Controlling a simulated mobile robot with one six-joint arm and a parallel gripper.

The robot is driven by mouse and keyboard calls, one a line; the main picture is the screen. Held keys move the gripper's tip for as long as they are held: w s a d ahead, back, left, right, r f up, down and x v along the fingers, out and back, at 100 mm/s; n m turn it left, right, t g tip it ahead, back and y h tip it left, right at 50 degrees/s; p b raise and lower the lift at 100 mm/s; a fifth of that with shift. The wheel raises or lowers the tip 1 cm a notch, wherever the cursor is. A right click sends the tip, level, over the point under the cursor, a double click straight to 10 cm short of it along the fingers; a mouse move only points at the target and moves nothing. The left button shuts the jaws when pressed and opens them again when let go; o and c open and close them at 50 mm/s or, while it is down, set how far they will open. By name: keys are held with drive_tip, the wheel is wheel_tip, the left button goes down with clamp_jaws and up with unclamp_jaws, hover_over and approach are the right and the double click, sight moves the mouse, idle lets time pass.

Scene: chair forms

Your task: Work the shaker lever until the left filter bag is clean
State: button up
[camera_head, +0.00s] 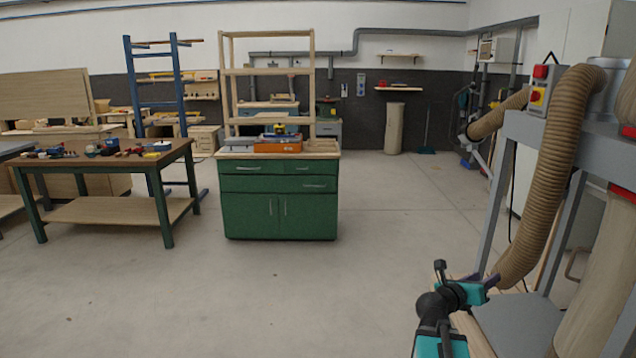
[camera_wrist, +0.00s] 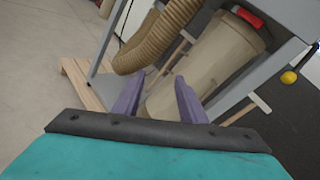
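A beige filter bag (camera_head: 603,275) hangs under the grey frame at the right edge, partly cut off; a red clamp piece (camera_head: 622,192) is at its top. The bag also shows in the wrist view (camera_wrist: 207,68). A yellow ball knob (camera_wrist: 289,77) on a dark rod, possibly the shaker lever, is at the right of the wrist view. My gripper (camera_head: 493,281) is in front of the frame. In the wrist view its purple fingers (camera_wrist: 160,78) are apart, with nothing held between them. The knob lies well right of the fingers. I cannot tell whether the bag is clean.
A ribbed hose (camera_head: 550,170) hangs close beside my gripper. The grey frame (camera_head: 490,215) carries a switch box with red and yellow buttons (camera_head: 539,85). A wooden pallet (camera_wrist: 83,82) lies below. A green cabinet (camera_head: 278,205) and workbench (camera_head: 105,160) stand left. The middle floor is clear.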

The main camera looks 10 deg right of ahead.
drive_tip(key=w+a+f+n+t+y, duration=0.3)
drive_tip(key=w+a+f+n, duration=0.4)
drive_tip(key=a, duration=0.3)
drive_tip(key=w+a+f+n+t+y, duration=0.3)
drive_tip(key=w+a+f+n, duration=0.25)
drive_tip(key=a+f, duration=0.45)
drive_tip(key=s+a+f+n+y+p, duration=0.15)
drive_tip(key=a+f+n+y, duration=0.35)
drive_tip(key=a+f, duration=0.5)
drive_tip(key=s+a+f+n+y, duration=0.2)
drive_tip(key=a+f+n+y, duration=0.2)
drive_tip(key=a+f+n, duration=0.6)
drive_tip(key=s+a+f+n+g+y, duration=0.2)
drive_tip(key=s+a+f+n+g, duration=0.3)
drive_tip(key=s+f, duration=0.4)
drive_tip(key=s+a+f+n+g+y, duration=0.1)
drive_tip(key=s+a+f+n+g, duration=0.25)
drive_tip(key=s+a+f, duration=0.55)
drive_tip(key=s+d+r+n+g+h, duration=0.1)
drive_tip(key=s+d+n+g, duration=0.2)
drive_tip(key=s, duration=0.7)
drive_tip(key=s+d+r+n+g+h, duration=0.1)
drive_tip(key=s+d+n+g, duration=0.3)
drive_tip(key=s, duration=0.7)
drive_tip(key=shift+d+r+n+g+h, duration=0.15)
drive_tip(key=shift+r+n+g+h, duration=0.15)
drive_tip(key=shift+n+g, duration=0.55)
